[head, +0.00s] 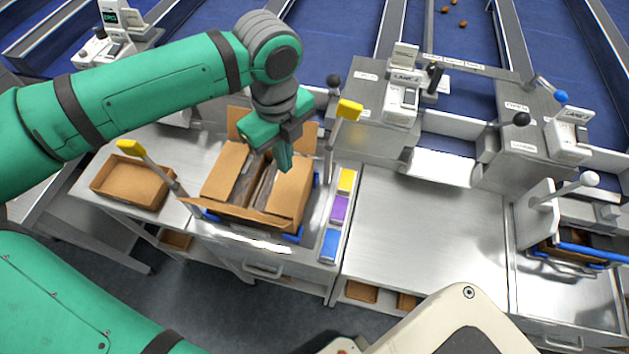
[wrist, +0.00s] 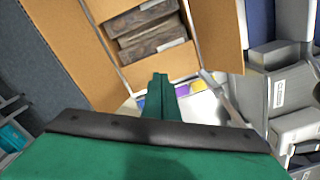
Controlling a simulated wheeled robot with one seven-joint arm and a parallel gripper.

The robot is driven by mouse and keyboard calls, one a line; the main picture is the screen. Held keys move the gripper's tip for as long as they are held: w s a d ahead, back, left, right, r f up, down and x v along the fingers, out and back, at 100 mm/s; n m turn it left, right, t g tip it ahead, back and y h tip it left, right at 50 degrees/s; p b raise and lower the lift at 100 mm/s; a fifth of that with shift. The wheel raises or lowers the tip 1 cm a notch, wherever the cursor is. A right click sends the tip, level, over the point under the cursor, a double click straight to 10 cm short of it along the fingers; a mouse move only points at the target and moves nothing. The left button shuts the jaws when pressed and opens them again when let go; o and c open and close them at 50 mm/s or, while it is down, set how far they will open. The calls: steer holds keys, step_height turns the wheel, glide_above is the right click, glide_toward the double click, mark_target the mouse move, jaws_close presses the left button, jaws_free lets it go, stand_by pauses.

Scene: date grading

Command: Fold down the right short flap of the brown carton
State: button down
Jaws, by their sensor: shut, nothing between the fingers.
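The brown carton (head: 245,213) stands open on the left bench, with dark packs (head: 264,186) showing in its middle; the packs also show in the wrist view (wrist: 150,38). Its right short flap (head: 291,190) leans inward over the packs' right side and shows as a narrow panel in the wrist view (wrist: 158,73). The left short flap (head: 224,170) also lies inward. The near and far long flaps stand outward. My gripper (head: 284,163) is shut and empty, pointing down at the right flap's far part. I cannot tell whether the fingertips touch it.
Yellow-tipped levers (head: 349,110) (head: 130,147) flank the carton. A strip of yellow, purple and blue blocks (head: 339,209) lies to its right, and an empty brown tray (head: 131,205) to its left. The steel bench (head: 420,240) farther right is clear.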

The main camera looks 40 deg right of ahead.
steer(key=shift+r, duration=2.55)
